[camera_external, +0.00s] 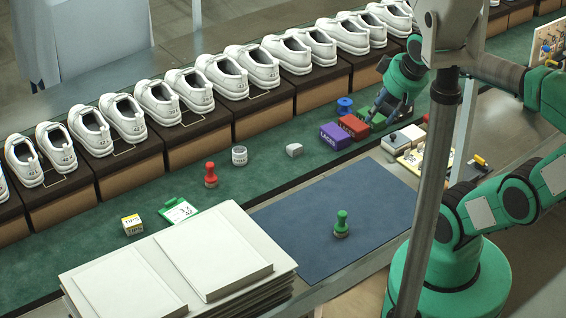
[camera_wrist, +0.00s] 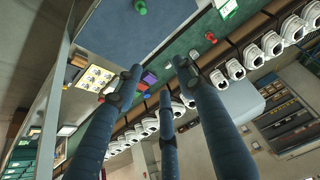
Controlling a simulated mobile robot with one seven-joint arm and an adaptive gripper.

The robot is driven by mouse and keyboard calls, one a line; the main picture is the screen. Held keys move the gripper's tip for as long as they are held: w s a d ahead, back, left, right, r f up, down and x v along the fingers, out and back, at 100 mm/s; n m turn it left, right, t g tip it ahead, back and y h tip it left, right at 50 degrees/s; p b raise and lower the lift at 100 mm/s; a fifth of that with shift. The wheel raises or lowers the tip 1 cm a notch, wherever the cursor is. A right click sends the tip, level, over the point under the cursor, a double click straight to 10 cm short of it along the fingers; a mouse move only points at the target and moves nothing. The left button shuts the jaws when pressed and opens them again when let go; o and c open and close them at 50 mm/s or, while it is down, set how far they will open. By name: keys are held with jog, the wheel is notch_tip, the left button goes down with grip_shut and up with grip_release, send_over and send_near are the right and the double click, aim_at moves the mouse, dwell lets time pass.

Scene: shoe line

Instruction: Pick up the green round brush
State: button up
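The green round brush (camera_external: 341,224) stands upright on the dark blue mat (camera_external: 300,208), its green knob handle on top and its round head below. In the wrist view the green brush (camera_wrist: 139,7) shows at the top edge, partly cut off. My gripper (camera_external: 387,106) is up at the back right, above the green belt by the small boxes, well away from the brush. In the wrist view my gripper (camera_wrist: 158,72) has its fingers spread apart with nothing between them.
A red-handled brush (camera_external: 211,175), a grey cup (camera_external: 239,156) and a green-clipped card (camera_external: 178,210) lie on the belt. A purple LACES box (camera_external: 335,136) and red box (camera_external: 354,126) stand near my gripper. Stacked white boards (camera_external: 190,262) stand left of the mat. White shoes line the back.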

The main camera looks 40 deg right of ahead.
jog(key=o, duration=0.4)
jog(key=m+g+p, duration=0.3)
jog(key=m+g, duration=0.3)
jog(key=m, duration=0.1)
send_over(343, 212)
notch_tip(343, 212, down, 32)
jog(key=shift+f, duration=0.15)
jog(key=shift+a+f, duration=0.1)
jog(key=shift+f, duration=0.2)
jog(key=shift+f, duration=0.1)
jog(key=shift+f+b, duration=1.2)
jog(key=shift+f, duration=3)
